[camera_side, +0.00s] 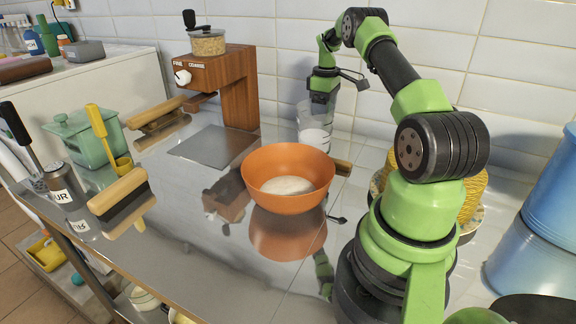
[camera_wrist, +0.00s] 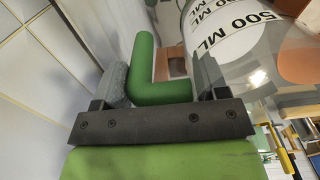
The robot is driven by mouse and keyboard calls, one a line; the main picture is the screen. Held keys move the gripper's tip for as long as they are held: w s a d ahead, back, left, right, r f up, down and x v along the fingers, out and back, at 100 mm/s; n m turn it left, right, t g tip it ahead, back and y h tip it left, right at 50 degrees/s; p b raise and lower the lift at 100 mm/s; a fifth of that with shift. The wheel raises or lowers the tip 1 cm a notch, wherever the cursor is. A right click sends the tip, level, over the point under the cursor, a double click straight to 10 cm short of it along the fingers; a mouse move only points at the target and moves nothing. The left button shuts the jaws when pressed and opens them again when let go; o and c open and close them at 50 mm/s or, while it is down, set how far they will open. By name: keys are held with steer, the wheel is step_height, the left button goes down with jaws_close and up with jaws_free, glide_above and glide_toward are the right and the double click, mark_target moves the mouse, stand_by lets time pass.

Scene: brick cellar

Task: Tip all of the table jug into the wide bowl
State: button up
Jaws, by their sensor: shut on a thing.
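The table jug (camera_side: 314,128) is clear, with a white label, and stands upright or nearly so behind the wide bowl in the side view. Whether it touches the counter is hard to tell. In the wrist view the jug (camera_wrist: 232,50) shows a "500 ML" label. My gripper (camera_side: 322,94) is at the jug's upper part. In the wrist view my gripper (camera_wrist: 160,84) is shut on the jug's green handle (camera_wrist: 144,62). The jug's contents are unclear. The wide bowl (camera_side: 262,192) is orange, stands in front of the jug and has pale stuff inside.
A wooden grinder (camera_side: 238,85) stands behind left of the bowl. A green lidded box (camera_side: 90,140), a brush (camera_side: 120,195) and a labelled canister (camera_side: 68,195) are at the left. Blue tins (camera_side: 535,255) stand far right. Steel counter (camera_side: 190,250) lies clear front-left.

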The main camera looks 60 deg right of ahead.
steer(key=shift+a+r+h, duration=0.75)
steer(key=shift+r+h, duration=0.2)
steer(key=shift+h, duration=0.05)
steer(key=a+r+h, duration=0.6)
steer(key=shift+a+r, duration=0.3)
steer(key=shift+a, duration=0.1)
steer(key=shift+s+h, duration=0.1)
steer(key=shift+h, duration=0.2)
steer(key=shift+a+h+p, duration=0.4)
steer(key=shift+a+h, duration=0.2)
steer(key=shift+h, duration=0.1)
steer(key=shift+a+r+h, duration=0.1)
steer(key=shift+a+h, duration=0.1)
steer(key=shift+h, duration=0.1)
